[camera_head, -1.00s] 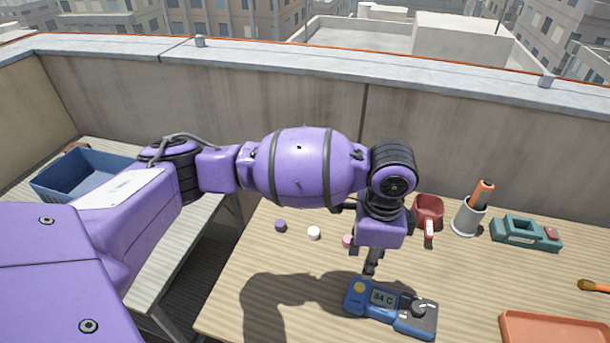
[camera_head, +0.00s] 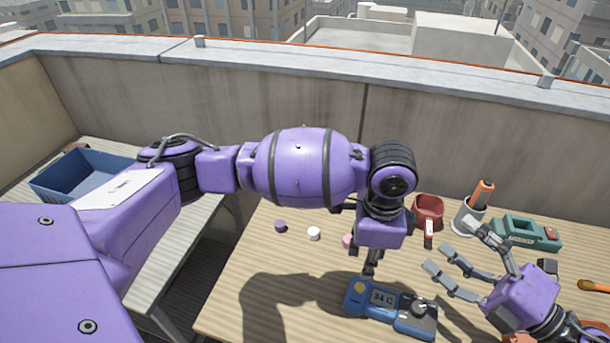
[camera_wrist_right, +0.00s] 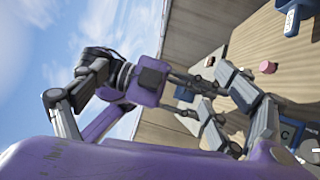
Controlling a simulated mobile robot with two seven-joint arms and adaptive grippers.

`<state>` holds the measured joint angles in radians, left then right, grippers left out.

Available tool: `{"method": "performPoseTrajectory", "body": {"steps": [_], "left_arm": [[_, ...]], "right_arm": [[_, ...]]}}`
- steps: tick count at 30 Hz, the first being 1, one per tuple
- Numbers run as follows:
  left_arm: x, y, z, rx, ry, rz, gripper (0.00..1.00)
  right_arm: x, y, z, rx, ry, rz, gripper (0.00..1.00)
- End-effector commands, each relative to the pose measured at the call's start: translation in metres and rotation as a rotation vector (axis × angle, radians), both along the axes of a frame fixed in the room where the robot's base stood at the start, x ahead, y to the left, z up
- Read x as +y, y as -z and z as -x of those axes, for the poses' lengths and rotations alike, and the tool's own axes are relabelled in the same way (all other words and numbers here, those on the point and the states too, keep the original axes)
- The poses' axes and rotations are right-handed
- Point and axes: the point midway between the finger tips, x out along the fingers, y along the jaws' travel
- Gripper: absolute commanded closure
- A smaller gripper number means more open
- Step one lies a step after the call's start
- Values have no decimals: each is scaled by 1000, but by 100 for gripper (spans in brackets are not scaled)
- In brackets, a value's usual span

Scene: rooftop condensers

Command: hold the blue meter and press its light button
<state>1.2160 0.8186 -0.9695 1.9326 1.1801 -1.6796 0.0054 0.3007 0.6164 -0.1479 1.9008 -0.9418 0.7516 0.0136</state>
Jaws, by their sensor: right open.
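The blue meter (camera_head: 384,311) lies on the slatted table, its display reading 34 C. It has a round yellow button (camera_head: 359,288) at its left end and a dark dial (camera_head: 419,306) at its right. My left gripper (camera_head: 370,268) points down at the meter's back edge; its fingers are partly hidden, and I cannot tell whether they grip it. My right gripper (camera_head: 450,246) is open and empty, above and right of the meter, its fingers pointing left. In the right wrist view, part of the meter (camera_wrist_right: 290,130) shows beyond the right fingers.
A grey cup (camera_head: 464,222) with an orange-handled tool, a red scoop (camera_head: 428,207) and a teal device (camera_head: 520,228) stand behind. Small purple (camera_head: 280,226), white (camera_head: 314,233) and pink discs lie left. A blue bin (camera_head: 75,178) stands on the left bench. The table's front left is clear.

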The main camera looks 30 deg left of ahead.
Motion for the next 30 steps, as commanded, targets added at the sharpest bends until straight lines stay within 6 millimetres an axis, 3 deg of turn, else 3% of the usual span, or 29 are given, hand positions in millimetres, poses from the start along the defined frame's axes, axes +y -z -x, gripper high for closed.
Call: {"method": "performPoseTrajectory", "body": {"steps": [1, 2, 5, 9, 12, 16, 21, 26, 30], "left_arm": [[0, -1, -1, -2, 1, 0, 69], [0, -1, -1, -2, 1, 0, 69], [0, -1, -1, -2, 1, 0, 69], [0, -1, -1, -2, 1, 0, 69], [0, -1, -1, -2, 1, 0, 69], [0, -1, -1, -2, 1, 0, 69], [0, -1, -1, -2, 1, 0, 69], [0, -1, -1, -2, 1, 0, 69], [0, -1, -1, -2, 1, 0, 69]], "right_arm": [[23, 13, 4, -107, -104, 141, 11], [33, 24, 9, -167, -166, 225, 11], [49, 68, 19, -358, -376, 508, 11], [32, 127, 19, -585, -692, 899, 11], [20, 153, 22, -727, -930, 1137, 11], [17, 165, 27, -893, -1180, 1369, 11], [9, 166, 22, -1016, -1358, 1563, 11], [5, 168, 19, -1055, -1416, 1630, 11], [5, 185, 20, -1052, -1421, 1634, 11]]}}
